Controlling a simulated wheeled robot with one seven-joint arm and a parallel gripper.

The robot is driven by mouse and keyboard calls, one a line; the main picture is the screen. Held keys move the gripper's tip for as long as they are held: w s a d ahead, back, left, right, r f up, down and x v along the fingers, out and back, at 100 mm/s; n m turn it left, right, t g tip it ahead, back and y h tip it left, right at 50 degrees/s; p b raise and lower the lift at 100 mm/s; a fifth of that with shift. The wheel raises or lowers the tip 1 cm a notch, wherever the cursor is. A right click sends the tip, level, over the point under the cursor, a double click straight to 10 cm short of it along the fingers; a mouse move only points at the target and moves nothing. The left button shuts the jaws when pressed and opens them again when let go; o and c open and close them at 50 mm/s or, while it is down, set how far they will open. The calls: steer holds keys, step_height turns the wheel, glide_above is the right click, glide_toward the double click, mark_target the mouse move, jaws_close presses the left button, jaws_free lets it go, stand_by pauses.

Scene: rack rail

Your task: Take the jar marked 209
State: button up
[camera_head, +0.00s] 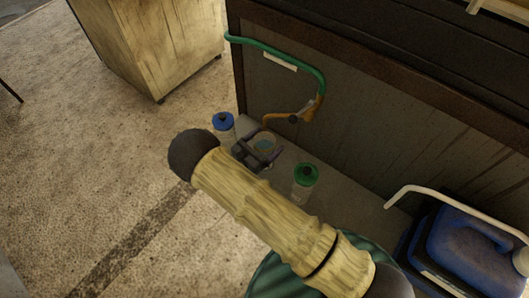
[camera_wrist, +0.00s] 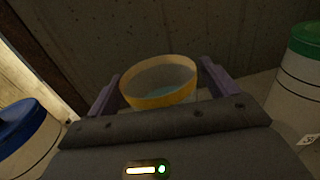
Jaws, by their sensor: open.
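Three jars stand in a row on a ledge. One has a blue lid (camera_head: 223,121) and one a green lid (camera_head: 305,172). Between them is an open-topped jar with an orange-yellow rim (camera_head: 263,139). My gripper (camera_head: 257,150) is open at this middle jar. In the wrist view the middle jar (camera_wrist: 158,98) shows between the spread fingers, with something pale blue inside; its lower part is hidden by my gripper. The blue-lidded jar (camera_wrist: 25,140) is at left and the green-lidded jar (camera_wrist: 297,90) at right. I cannot read 209 on any jar.
A green bent rail (camera_head: 275,50) with an orange end runs along the dark panel (camera_head: 360,110) behind the jars. A blue canister (camera_head: 465,250) stands in a holder with a pale rail at right. A wooden cabinet (camera_head: 150,45) stands at upper left.

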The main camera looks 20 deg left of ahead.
steer(key=shift+w+d, duration=0.35)
steer(key=shift+w, duration=0.25)
steer(key=shift+c, duration=0.3)
jaws_close()
